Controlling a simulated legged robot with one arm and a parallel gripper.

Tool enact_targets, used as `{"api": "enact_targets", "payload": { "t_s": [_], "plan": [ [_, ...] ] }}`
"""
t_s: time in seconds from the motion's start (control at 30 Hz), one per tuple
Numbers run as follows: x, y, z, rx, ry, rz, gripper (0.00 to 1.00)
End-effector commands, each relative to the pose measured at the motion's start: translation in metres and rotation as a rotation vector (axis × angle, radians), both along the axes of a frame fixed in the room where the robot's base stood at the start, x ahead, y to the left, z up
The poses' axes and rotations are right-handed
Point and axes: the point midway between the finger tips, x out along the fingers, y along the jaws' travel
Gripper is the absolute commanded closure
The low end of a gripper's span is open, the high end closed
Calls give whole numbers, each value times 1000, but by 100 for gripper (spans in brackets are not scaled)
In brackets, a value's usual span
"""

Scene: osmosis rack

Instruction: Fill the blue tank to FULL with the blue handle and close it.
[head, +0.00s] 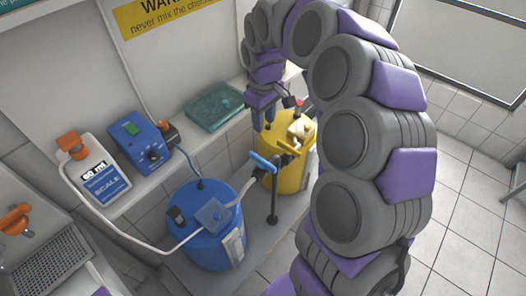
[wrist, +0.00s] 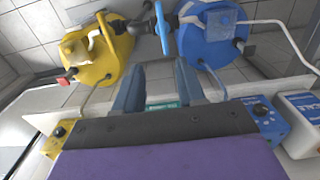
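The blue tank (head: 197,246) stands on a grey ledge at lower centre in the head view and at upper right in the wrist view (wrist: 207,45). A white strip (head: 234,246) is on its side; I cannot read a level there. The blue handle (head: 263,162) sits on a valve atop a dark post between the tanks; it also shows in the wrist view (wrist: 162,28). My gripper (head: 263,121) points down above and behind the blue handle, apart from it. Its two fingers (wrist: 158,92) are spread, with nothing between them.
The yellow tank (head: 305,168) stands right of the valve, with a yellow handle (head: 289,149) near it. A shelf behind holds a white scale bottle (head: 100,182), a blue device (head: 140,142) and a teal tray (head: 213,107). Hoses run to the blue tank.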

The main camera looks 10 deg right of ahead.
Motion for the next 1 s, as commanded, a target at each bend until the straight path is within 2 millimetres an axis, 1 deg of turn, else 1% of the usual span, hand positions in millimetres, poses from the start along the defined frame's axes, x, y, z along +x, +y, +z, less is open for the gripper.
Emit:
{"api": "enact_targets", "payload": {
  "t_s": [0.17,0.3,0.63,0.8,0.9,1.0],
  "plan": [
    [0,3,-21,-5,5,0,61],
    [0,4,-50,-5,6,1,61],
    [-1,-3,-115,2,6,0,61],
    [-1,-1,-145,1,7,-1,61],
    [1,0,-158,-1,3,-1,61],
    [1,2,-166,-2,1,-1,61]
  ]
}}
